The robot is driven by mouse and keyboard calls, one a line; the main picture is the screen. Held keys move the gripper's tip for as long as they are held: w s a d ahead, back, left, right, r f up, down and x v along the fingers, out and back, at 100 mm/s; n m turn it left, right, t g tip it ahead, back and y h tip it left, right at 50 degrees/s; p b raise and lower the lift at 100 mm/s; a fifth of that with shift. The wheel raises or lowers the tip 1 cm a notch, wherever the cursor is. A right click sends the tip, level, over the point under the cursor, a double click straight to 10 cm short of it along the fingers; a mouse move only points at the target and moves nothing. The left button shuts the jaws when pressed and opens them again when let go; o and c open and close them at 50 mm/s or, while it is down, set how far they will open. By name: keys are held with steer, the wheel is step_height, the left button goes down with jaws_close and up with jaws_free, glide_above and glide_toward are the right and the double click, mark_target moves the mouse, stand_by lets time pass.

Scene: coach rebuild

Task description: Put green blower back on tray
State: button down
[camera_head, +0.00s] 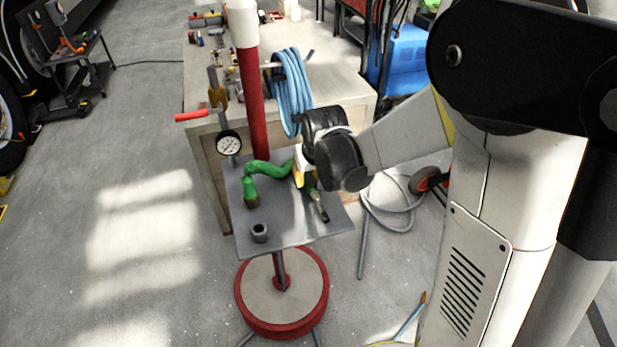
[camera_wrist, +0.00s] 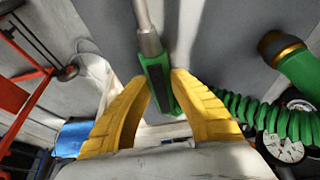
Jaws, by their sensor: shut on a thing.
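My gripper (camera_wrist: 160,82) has yellow fingers, closed on both sides of the green blower (camera_wrist: 157,92), which has a grey metal nozzle. In the head view my gripper (camera_head: 303,178) is over the right part of the grey tray (camera_head: 285,228). The blower (camera_head: 319,205) shows there just below my wrist, nozzle toward the tray's front right. In the wrist view the tray (camera_wrist: 228,40) lies behind the blower. I cannot tell whether the blower touches it. My wrist hides part of the blower in the head view.
A green hose (camera_head: 262,168) and a small dark cup-shaped part (camera_head: 259,232) are on the tray. A red pole (camera_head: 252,100) rises at its back, with a round base (camera_head: 282,300) below. A gauge (camera_head: 229,143) and blue coiled hose (camera_head: 289,90) are nearby. A workbench (camera_head: 345,88) stands behind.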

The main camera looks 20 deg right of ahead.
steer(key=shift+f, duration=0.2)
stand_by(0.6)
steer(key=c, duration=1.1)
jaws_free()
steer(key=v, duration=1.2)
steer(key=shift+t, duration=0.7)
steer(key=s+b, duration=0.1)
steer(key=s, duration=0.1)
steer(key=s+f+b, duration=0.1)
steer(key=s+b, duration=0.1)
steer(key=s, duration=0.1)
steer(key=s+b, duration=0.1)
steer(key=s, duration=0.2)
steer(key=shift+s+f+b, duration=0.1)
steer(key=shift+f+b, duration=0.25)
steer(key=shift+b, duration=0.05)
steer(key=s+f+t+b, duration=0.1)
steer(key=s+f+b, duration=0.2)
steer(key=s, duration=0.4)
steer(key=shift+s+f, duration=0.15)
steer(key=shift+f, duration=0.35)
